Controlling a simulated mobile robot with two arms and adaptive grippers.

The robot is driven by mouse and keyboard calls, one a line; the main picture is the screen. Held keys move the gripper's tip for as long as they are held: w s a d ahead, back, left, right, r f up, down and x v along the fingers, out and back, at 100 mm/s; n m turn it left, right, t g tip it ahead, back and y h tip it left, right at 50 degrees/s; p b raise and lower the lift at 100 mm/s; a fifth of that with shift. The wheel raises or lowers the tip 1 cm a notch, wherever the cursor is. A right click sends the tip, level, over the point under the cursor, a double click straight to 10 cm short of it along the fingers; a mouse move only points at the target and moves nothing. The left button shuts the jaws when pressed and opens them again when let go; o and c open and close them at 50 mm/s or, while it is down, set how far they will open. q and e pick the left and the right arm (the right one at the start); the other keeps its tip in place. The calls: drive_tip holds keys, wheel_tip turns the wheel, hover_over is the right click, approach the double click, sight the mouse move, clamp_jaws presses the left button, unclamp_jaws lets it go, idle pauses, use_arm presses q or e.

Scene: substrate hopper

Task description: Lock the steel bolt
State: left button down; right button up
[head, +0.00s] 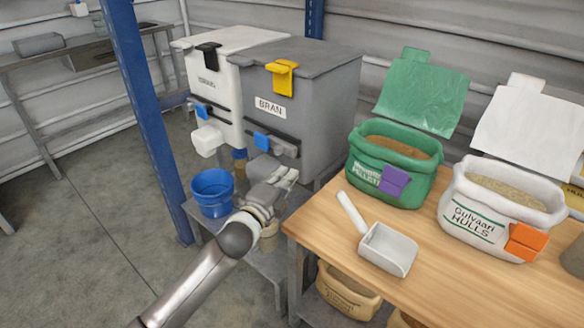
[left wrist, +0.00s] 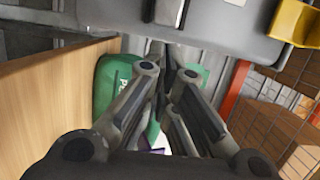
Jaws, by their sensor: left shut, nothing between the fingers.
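The grey hopper labelled BRAN (head: 318,110) stands behind the wooden table, with a yellow clip (head: 283,78) at its lid and a blue piece (head: 262,141) low on its front. I cannot pick out a steel bolt in either view; it may be too small or hidden by my gripper. My left gripper (head: 291,176) is shut and empty, just in front of the grey hopper's lower part, below the blue piece. In the left wrist view its fingers (left wrist: 168,72) come together below a grey surface; contact is unclear. My right gripper does not show.
A white hopper (head: 229,62) stands left of the grey one. A blue bucket (head: 212,193) sits on a low shelf near my left arm. The wooden table (head: 330,238) holds a white scoop (head: 388,250), a green sack (head: 388,183) and a white sack (head: 490,222). A blue post (head: 147,100) stands left.

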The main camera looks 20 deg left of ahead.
use_arm(q)
drive_tip(key=s, duration=0.5)
drive_tip(key=shift+a+r, duration=0.1)
drive_tip(key=shift+a, duration=0.05)
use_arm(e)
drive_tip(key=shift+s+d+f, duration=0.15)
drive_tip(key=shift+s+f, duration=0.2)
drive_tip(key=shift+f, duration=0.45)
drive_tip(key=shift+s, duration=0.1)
